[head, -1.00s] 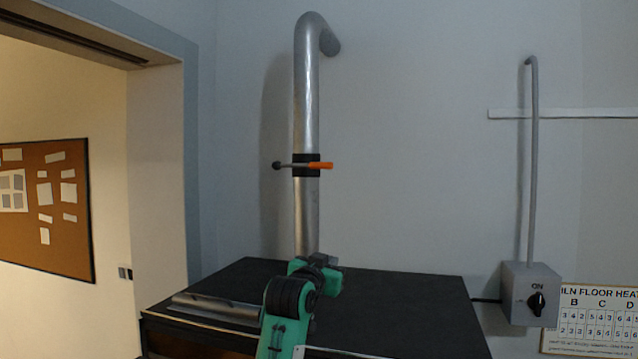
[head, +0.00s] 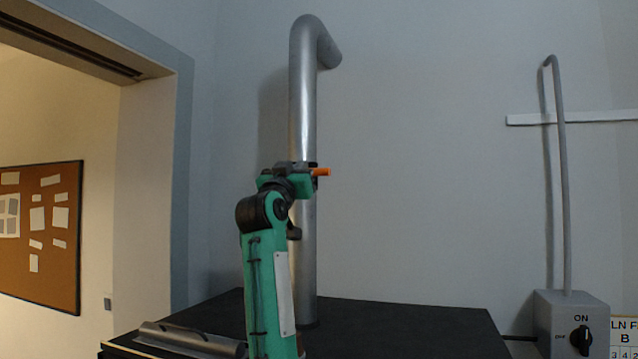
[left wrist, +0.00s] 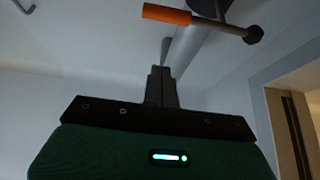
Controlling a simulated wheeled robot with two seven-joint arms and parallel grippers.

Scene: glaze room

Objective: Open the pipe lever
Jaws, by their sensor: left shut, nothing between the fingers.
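The silver pipe (head: 304,110) rises from the black worktop and bends at the top. Its lever shows an orange handle end (head: 321,172) to the right of the pipe in the head view. My left arm hides the dark collar and the ball end there. In the left wrist view the orange handle (left wrist: 167,13), the bar and the dark ball end (left wrist: 253,35) lie across the pipe (left wrist: 188,45). My left gripper (left wrist: 160,72) is shut and empty, its tips below the lever in that picture, with a visible gap. My right gripper is not in view.
The black worktop (head: 400,325) holds a grey metal piece (head: 190,338) at its left front. A grey switch box (head: 570,325) with a knob and conduit is on the right. A doorway and cork board (head: 40,235) are at left.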

